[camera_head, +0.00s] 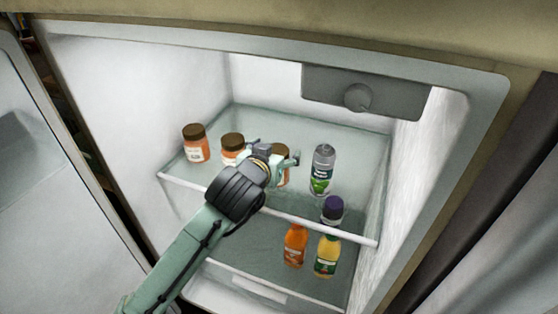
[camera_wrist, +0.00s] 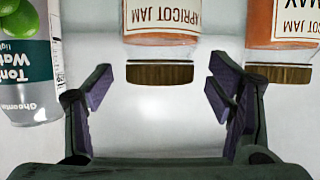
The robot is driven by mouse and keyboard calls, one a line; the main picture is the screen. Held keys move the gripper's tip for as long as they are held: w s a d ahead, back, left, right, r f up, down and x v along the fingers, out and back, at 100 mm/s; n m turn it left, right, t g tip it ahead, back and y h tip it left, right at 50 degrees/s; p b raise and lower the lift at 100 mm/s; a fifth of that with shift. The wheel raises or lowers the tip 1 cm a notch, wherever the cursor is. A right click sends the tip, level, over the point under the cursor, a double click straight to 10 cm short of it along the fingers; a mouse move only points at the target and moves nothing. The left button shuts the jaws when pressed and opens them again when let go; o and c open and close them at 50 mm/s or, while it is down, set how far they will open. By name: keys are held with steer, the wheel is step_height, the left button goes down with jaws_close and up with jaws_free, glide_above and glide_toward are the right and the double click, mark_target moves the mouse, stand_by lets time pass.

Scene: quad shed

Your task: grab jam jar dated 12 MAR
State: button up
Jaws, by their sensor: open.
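Three orange jam jars with brown lids stand on the upper glass shelf: a left jar (camera_head: 196,146), a middle jar (camera_head: 230,153) and a right jar (camera_head: 284,178), partly hidden by my gripper (camera_head: 275,153). In the wrist view, which looks upside down, my gripper (camera_wrist: 160,92) is open and empty. The right jar's lid (camera_wrist: 160,73) sits just beyond and between the fingertips; its label reads "APRICOT JAM", with any date out of frame. The neighbouring jar (camera_wrist: 283,45) is beside it, its label showing "MAY". No "12 MAR" is legible.
A tonic water can (camera_head: 322,170) stands right of the jars; it also shows in the wrist view (camera_wrist: 30,70). The shelf's white front rail (camera_head: 330,232) runs below my arm. An orange bottle (camera_head: 295,246) and a yellow bottle (camera_head: 328,254) stand lower. The fridge door (camera_head: 50,200) is open.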

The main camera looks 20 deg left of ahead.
steer(key=shift+s, duration=0.1)
steer(key=shift+c, duration=0.7)
jaws_close()
stand_by(0.3)
